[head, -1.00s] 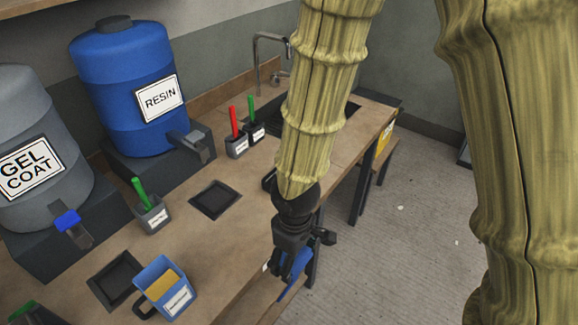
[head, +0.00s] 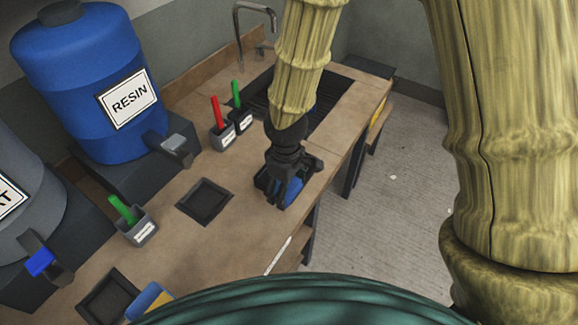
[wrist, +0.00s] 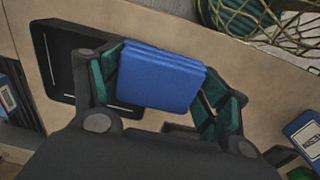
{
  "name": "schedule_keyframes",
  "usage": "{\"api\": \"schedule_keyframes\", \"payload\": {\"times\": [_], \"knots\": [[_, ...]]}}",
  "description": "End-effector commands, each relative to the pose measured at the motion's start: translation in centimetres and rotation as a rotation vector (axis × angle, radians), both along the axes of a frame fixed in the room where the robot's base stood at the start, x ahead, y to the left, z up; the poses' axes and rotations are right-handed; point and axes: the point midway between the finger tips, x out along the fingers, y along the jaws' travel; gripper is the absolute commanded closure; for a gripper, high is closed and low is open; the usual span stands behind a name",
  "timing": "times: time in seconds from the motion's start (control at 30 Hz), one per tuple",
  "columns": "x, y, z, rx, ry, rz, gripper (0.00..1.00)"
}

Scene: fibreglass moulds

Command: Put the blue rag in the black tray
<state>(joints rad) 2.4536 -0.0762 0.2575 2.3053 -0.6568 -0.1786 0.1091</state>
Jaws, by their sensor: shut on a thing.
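The blue rag (wrist: 160,78) is a folded, layered pad held between the two fingers of my gripper (head: 284,192). In the head view the rag (head: 291,191) shows partly behind the fingers. The black tray (wrist: 45,45) lies on the counter, to the left of and partly under the rag in the wrist view.
The wooden counter (head: 240,225) has a square black recess (head: 205,201) left of my gripper. Cups with red and green handles (head: 222,134) stand near the sink (head: 325,110). The blue resin drum (head: 90,75) stands at back left. The counter's front edge drops to open floor.

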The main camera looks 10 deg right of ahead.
Motion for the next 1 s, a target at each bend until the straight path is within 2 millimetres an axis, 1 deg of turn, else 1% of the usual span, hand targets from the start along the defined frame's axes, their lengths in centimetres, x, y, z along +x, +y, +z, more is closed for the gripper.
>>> {"api": "schedule_keyframes", "payload": {"times": [0.03,0.1,0.2,0.3,0.5,0.6,0.8,0.9,1.0], "knots": [[1.5,-0.3,0.0,0.005,0.006,-0.005,0.51],[3.3,-0.8,-0.4,0.004,0.011,-0.006,0.51],[5.2,-1.4,-0.7,0.005,0.013,-0.006,0.51],[6.4,-2.0,-0.8,0.004,0.012,-0.007,0.51],[6.9,-2.4,-0.6,0.003,0.003,-0.005,0.51],[7.8,-2.7,-0.6,0.004,0.005,-0.006,0.51],[8.3,-2.6,-3.1,0.001,0.014,-0.004,0.51],[8.5,-2.7,-4.0,0.001,0.013,-0.004,0.51],[8.5,-2.6,-4.4,0.002,0.011,-0.005,0.51]]}}
